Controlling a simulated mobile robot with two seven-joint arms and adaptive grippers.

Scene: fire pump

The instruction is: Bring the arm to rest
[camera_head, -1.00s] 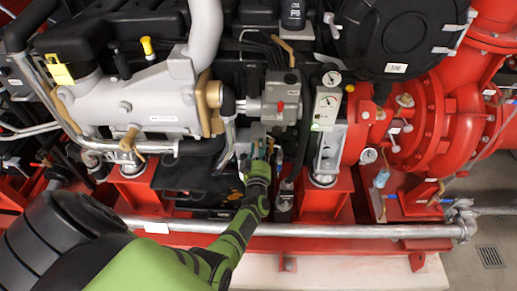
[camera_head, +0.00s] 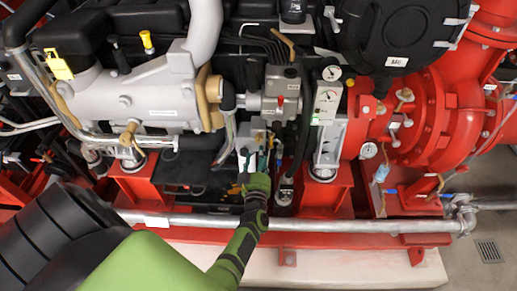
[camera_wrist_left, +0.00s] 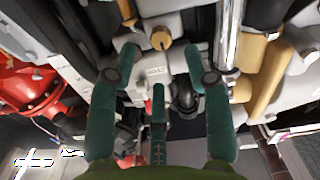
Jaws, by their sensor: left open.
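My left arm comes in from the lower left in the head view. Its green and black links lead up to my left gripper (camera_head: 255,162), which is in front of the lower middle of the pump engine. In the left wrist view the left gripper (camera_wrist_left: 157,70) shows dark green fingers spread apart, with nothing held between them. Beyond the fingers are a grey housing with a white label (camera_wrist_left: 156,72) and a brass-coloured cap (camera_wrist_left: 161,38). I cannot tell how far the fingertips are from these parts. My right gripper is not in view.
The grey engine manifold (camera_head: 150,100) is at upper left and the red pump casing (camera_head: 440,120) at right. A silver pipe (camera_head: 330,226) runs across the front, above a red base rail (camera_head: 330,240). Bare floor with a drain grate (camera_head: 489,253) shows at lower right.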

